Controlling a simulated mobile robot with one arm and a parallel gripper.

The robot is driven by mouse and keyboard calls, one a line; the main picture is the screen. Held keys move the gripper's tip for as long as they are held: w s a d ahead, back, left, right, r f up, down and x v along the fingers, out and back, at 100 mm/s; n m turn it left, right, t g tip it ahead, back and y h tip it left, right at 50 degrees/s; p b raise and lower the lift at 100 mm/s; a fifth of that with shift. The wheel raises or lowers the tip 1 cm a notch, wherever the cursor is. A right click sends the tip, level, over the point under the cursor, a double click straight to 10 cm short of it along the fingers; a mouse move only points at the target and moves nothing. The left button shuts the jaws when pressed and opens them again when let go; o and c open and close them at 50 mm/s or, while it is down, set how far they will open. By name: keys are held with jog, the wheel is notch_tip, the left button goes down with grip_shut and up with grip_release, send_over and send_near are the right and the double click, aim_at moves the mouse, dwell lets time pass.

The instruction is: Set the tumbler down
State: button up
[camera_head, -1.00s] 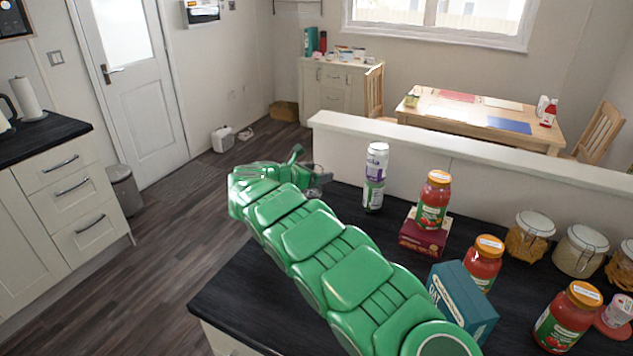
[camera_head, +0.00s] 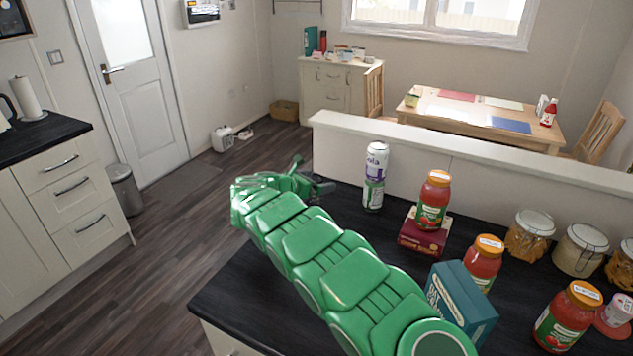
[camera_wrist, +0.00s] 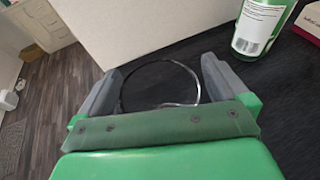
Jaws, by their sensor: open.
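The tumbler is clear glass and shows in the wrist view as a round rim and faint wall (camera_wrist: 160,84). It stands between the two grey fingers of my gripper (camera_wrist: 162,66), over the dark worktop (camera_wrist: 270,105) close to the pale partition. My gripper is open, with a finger on each side of the glass. Its base is hidden by my gripper, so contact with the worktop is hard to see. In the head view my gripper (camera_head: 312,178) is at the worktop's far left corner, and the tumbler cannot be made out there.
A tall can (camera_head: 375,176) stands just right of my gripper. Beyond it are a sauce jar (camera_head: 433,201) on a maroon box (camera_head: 423,238), more jars and a teal box (camera_head: 462,303). The partition (camera_head: 450,158) runs behind. The worktop's front left (camera_head: 250,310) is clear.

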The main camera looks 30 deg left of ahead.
jog(key=shift+r, duration=0.1)
jog(key=shift+s+a+r, duration=0.15)
jog(key=shift+s, duration=0.2)
jog(key=v, duration=1.1)
jog(key=shift+s, duration=0.15)
